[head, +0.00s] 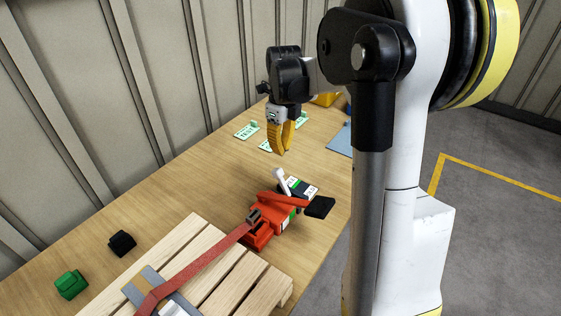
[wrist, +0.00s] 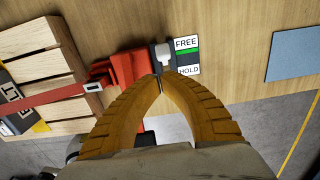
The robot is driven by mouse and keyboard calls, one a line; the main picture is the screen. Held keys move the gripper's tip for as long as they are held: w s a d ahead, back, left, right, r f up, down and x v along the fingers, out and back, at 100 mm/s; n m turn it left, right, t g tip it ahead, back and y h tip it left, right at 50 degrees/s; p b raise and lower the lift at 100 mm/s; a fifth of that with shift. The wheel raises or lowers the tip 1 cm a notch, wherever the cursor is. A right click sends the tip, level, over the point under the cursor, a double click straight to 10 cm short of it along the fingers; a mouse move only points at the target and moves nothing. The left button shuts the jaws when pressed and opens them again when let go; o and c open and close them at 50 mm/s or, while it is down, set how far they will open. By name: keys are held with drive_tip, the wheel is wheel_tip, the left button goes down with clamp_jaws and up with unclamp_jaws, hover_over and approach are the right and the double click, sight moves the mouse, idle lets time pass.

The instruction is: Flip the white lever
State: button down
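The white lever (head: 281,181) stands up from a dark mount on the red press device (head: 262,228) on the wooden table. In the wrist view the white lever (wrist: 163,54) is just beyond my fingertips, beside a label (wrist: 188,55) reading FREE at the top and HOLD at the bottom, with a green band between. My gripper (head: 282,152) has yellow fingers and hangs above the lever, apart from it. In the wrist view its fingertips (wrist: 160,84) meet with nothing between them. The fingers hide part of the red device.
A red strap (head: 205,262) runs from the device over a wooden pallet (head: 238,283). A black handle (head: 320,207) sticks out at the device's right. Green (head: 71,285) and black (head: 122,243) blocks lie at the left. Pale green pieces (head: 247,130) and a blue-grey plate (head: 341,140) lie farther back.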

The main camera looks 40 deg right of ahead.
drive_tip(key=shift+r, duration=1.5)
drive_tip(key=shift+s, duration=0.1)
drive_tip(key=s+a+n+t+b, duration=0.1)
drive_tip(key=s+a+n+t, duration=0.2)
drive_tip(key=s+a+n, duration=0.5)
drive_tip(key=s+a+f+n+t+b, duration=0.1)
drive_tip(key=s+a+n+t, duration=0.3)
drive_tip(key=n, duration=2)
drive_tip(key=s+a+b, duration=0.1)
drive_tip(key=s+a, duration=0.3)
drive_tip(key=a, duration=0.4)
drive_tip(key=shift+s+f, duration=0.15)
drive_tip(key=shift+s, duration=0.2)
